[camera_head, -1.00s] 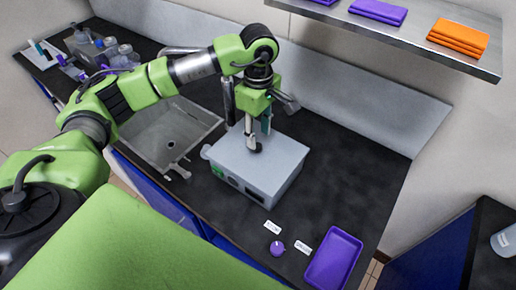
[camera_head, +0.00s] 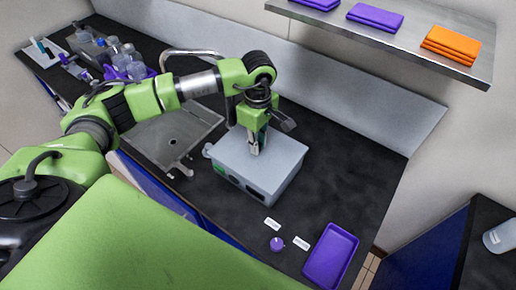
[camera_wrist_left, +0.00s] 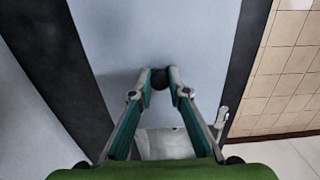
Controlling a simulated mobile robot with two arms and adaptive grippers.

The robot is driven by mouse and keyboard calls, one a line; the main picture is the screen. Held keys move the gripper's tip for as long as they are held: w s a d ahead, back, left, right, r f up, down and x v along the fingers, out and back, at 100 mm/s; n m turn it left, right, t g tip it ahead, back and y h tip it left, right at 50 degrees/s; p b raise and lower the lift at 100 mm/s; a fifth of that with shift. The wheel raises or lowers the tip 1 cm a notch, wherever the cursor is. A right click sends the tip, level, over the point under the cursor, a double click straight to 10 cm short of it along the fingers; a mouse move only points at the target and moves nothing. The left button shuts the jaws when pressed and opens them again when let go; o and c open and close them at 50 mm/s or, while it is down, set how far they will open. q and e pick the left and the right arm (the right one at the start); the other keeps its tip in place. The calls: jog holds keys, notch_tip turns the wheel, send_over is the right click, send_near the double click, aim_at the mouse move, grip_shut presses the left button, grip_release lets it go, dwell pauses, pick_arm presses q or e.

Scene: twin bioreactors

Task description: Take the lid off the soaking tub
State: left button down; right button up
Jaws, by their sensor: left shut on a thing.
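The soaking tub (camera_head: 232,184) is a grey box on the dark counter, with a green mark and dark panels on its front. Its flat pale grey lid (camera_head: 284,152) sits on top; I see no gap between them. My left gripper (camera_head: 254,151) reaches straight down to the middle of the lid. In the left wrist view, the fingertips (camera_wrist_left: 160,77) are shut on the lid's round black knob (camera_wrist_left: 159,80), against the pale lid (camera_wrist_left: 205,40). The fingers hide the knob in the head view. My right gripper is not in view.
A metal sink (camera_head: 172,140) lies left of the tub. A purple tray (camera_head: 331,255), a purple knob-like piece (camera_head: 276,244) and two small white labels lie at the front right. Bottles (camera_head: 120,60) stand at the back left. A shelf (camera_head: 400,40) with folded cloths hangs above.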

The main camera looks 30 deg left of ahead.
pick_arm(q)
jog(key=shift+r, duration=0.15)
jog(key=shift+r+b, duration=0.35)
jog(key=shift+r, duration=0.25)
jog(key=s+a+r+b, duration=0.1)
jog(key=s+r+b, duration=0.5)
jog(key=s+r, duration=0.5)
jog(key=s, duration=0.3)
jog(key=shift+r+b, duration=0.25)
jog(key=shift+b, duration=0.1)
